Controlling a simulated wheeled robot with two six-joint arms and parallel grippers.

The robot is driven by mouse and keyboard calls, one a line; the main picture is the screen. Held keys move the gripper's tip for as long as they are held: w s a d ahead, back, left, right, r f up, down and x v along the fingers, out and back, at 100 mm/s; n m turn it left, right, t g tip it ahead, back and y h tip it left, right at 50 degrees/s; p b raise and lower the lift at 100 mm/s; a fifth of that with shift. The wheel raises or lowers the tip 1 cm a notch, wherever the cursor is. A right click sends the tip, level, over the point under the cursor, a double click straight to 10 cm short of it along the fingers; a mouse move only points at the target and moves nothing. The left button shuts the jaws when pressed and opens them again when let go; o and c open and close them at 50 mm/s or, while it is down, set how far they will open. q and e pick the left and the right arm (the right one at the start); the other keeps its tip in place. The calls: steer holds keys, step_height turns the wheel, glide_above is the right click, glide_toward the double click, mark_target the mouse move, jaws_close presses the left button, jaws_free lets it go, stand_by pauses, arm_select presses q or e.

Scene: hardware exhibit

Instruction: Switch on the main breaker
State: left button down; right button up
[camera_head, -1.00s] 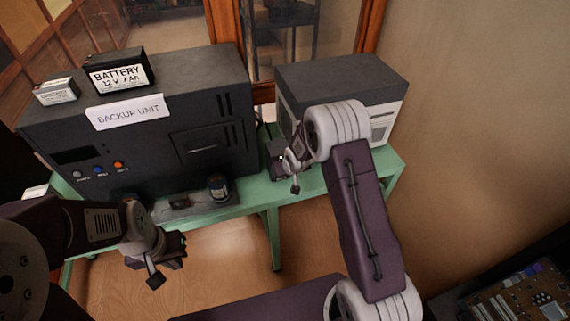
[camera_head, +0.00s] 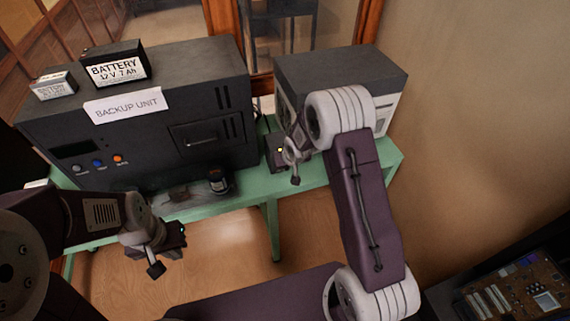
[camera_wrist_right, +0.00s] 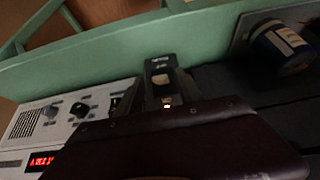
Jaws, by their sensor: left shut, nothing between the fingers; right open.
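A small dark box that looks like the breaker stands on the green bench between the backup unit and the grey-topped unit. In the right wrist view this breaker (camera_wrist_right: 161,62) shows a small label, a pale switch part and a lit spot. I cannot tell the switch position. My right gripper (camera_head: 284,157) is open and empty, at or close beside the box; contact is unclear. Its dark body fills the lower right wrist view, and its fingertips are not clear. My left gripper (camera_head: 178,234) is shut and empty, in front of the bench at the left.
The backup unit (camera_head: 150,165) stands at the left with two batteries (camera_head: 115,66) on top. A dark jar (camera_head: 219,181) is in front of it. The grey-topped unit (camera_head: 340,68) stands at the right; its white front has knobs and a red display (camera_wrist_right: 41,161). The green bench (camera_head: 318,176) has little free room.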

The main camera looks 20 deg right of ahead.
steer(key=p+v, duration=0.2)
steer(key=v, duration=0.5)
